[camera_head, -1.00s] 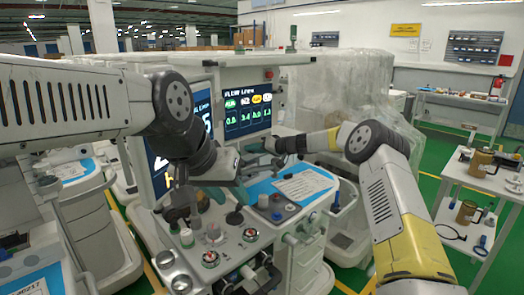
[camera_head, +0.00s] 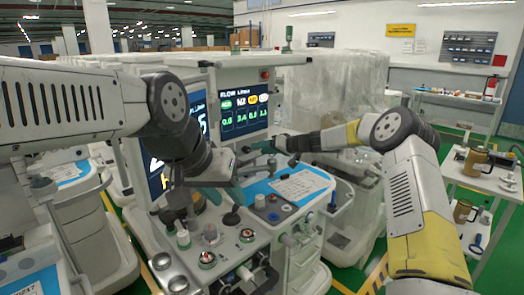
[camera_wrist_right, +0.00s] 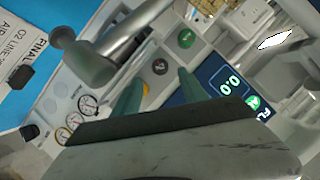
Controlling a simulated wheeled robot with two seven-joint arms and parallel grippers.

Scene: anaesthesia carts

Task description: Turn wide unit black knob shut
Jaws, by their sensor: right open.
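The wide unit (camera_head: 300,232) stands in the middle of the head view, with a lit flow screen (camera_head: 243,108). In the right wrist view a round black knob (camera_wrist_right: 160,67) sits in a row between a green knob (camera_wrist_right: 186,38) and a yellow one (camera_wrist_right: 145,88). My right gripper (camera_head: 258,147) is in front of the panel just below the screen. In the right wrist view its teal fingers (camera_wrist_right: 160,78) are apart, with the black knob between and beyond their tips; contact is not clear. My left gripper (camera_head: 222,193) hangs low over the unit's worktop, its jaws unclear.
A thick grey metal bar (camera_wrist_right: 120,40) crosses near the fingers in the wrist view. Several dials and knobs (camera_head: 206,259) stand on the unit's front worktop. A blue mat with a paper (camera_head: 298,186) lies beside them. A white side table (camera_head: 480,172) stands at the right.

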